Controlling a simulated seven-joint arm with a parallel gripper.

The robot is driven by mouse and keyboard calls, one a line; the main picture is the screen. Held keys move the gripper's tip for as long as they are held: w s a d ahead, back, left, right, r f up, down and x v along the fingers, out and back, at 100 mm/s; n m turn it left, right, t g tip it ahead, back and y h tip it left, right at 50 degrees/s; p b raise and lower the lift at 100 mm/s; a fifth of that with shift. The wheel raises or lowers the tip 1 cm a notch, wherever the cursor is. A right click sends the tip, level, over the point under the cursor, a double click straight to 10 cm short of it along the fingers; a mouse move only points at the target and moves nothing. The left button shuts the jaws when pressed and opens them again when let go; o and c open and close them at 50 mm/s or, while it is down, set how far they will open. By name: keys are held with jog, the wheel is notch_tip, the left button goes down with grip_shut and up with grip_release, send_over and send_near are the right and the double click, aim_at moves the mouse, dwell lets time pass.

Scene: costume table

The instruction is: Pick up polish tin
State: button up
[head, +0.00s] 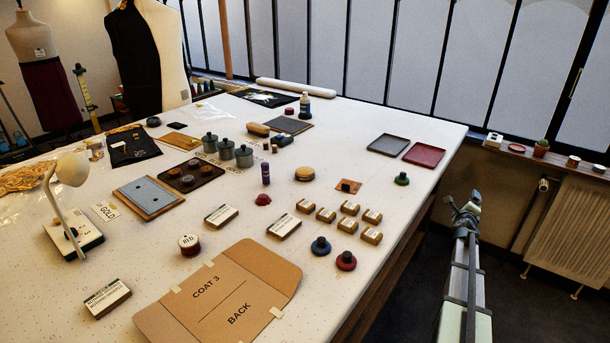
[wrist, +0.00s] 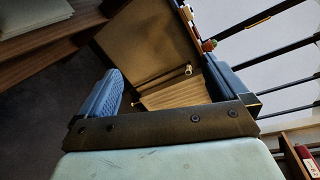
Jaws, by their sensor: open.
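I cannot tell for sure which thing is the polish tin. Candidates on the table are a small dark round tin (head: 153,122) at the far left, a low round tan-topped thing (head: 304,174) near the middle, and a round container marked RED (head: 189,245) nearer the front. All stand apart from my gripper (head: 464,206), which is off the table's right edge. In the wrist view my gripper (wrist: 165,88) has its two blue-padded fingers spread with nothing between them. None of these tins shows in the wrist view.
The white table (head: 330,110) is crowded: small labelled boxes (head: 326,214), dark lidded pots (head: 226,149), a lamp (head: 72,170) and a cardboard pattern (head: 225,295). Grey (head: 388,144) and red (head: 424,154) trays lie at the right. A radiator (head: 562,215) stands beyond my arm.

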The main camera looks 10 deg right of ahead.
jog(key=s+d+r+m+h, duration=0.2)
jog(key=d+r+h, duration=0.15)
jog(key=r, duration=0.85)
jog(key=s+d+r+m+h, duration=0.15)
jog(key=d+r, duration=0.35)
jog(key=r, duration=0.8)
jog(key=w+a+r+n+t, duration=0.25)
jog(key=w+r+n, duration=0.2)
jog(key=r, duration=0.35)
jog(key=w+a+f+n+g+y, duration=0.1)
jog(key=w+a+f+n+y, duration=0.2)
jog(key=w+a+n+y, duration=0.55)
jog(key=w+a+f+n+y, duration=0.2)
jog(key=w+a+n+y, duration=0.2)
jog(key=w+a+n, duration=0.9)
jog(key=n+g+y, duration=0.2)
jog(key=n+g, duration=1.3)
jog(key=n, duration=1)
send_over(306, 170)
notch_tip(306, 170, down, 5)
notch_tip(306, 170, down, 13)
jog(key=shift+r, duration=0.1)
jog(key=c, duration=1.2)
